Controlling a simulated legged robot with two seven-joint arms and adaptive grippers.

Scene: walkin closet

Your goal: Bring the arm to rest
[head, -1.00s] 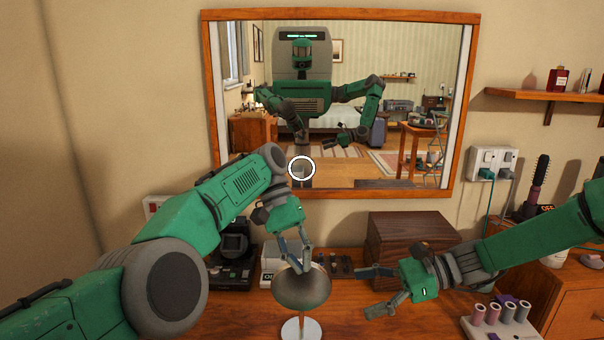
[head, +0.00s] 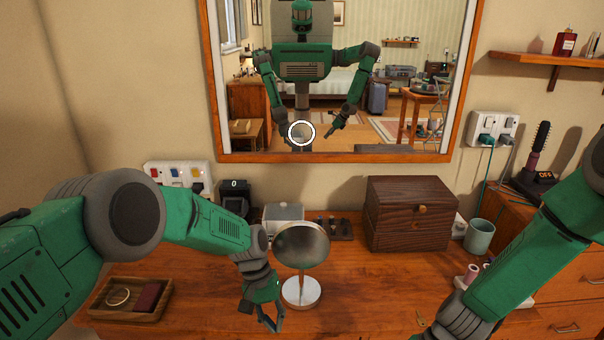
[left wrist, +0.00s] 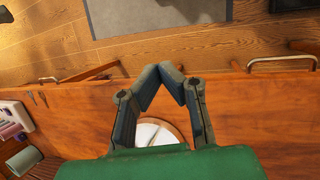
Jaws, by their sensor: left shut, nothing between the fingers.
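My left arm reaches in from the left over the dressing table (head: 360,290). Its gripper (head: 270,322) points down near the table's front, just left of the round stand mirror (head: 301,246). In the left wrist view my left gripper (left wrist: 172,70) has its fingertips together with nothing between them. A pale round disc, likely the mirror's base (left wrist: 158,130), shows partly behind the fingers. My right arm (head: 515,260) slopes down at the right; its gripper is cut off by the bottom edge, with only a tiny, unclear reflection in the wall mirror (head: 340,157).
A wooden tray (head: 100,300) lies at the left. A dark wooden box (head: 408,215), a cup (head: 480,236) and a white-lidded box (head: 284,217) stand at the back. Hair rollers (head: 470,272) are beside my right arm. The wrist view shows drawer handles (left wrist: 85,75) and floor.

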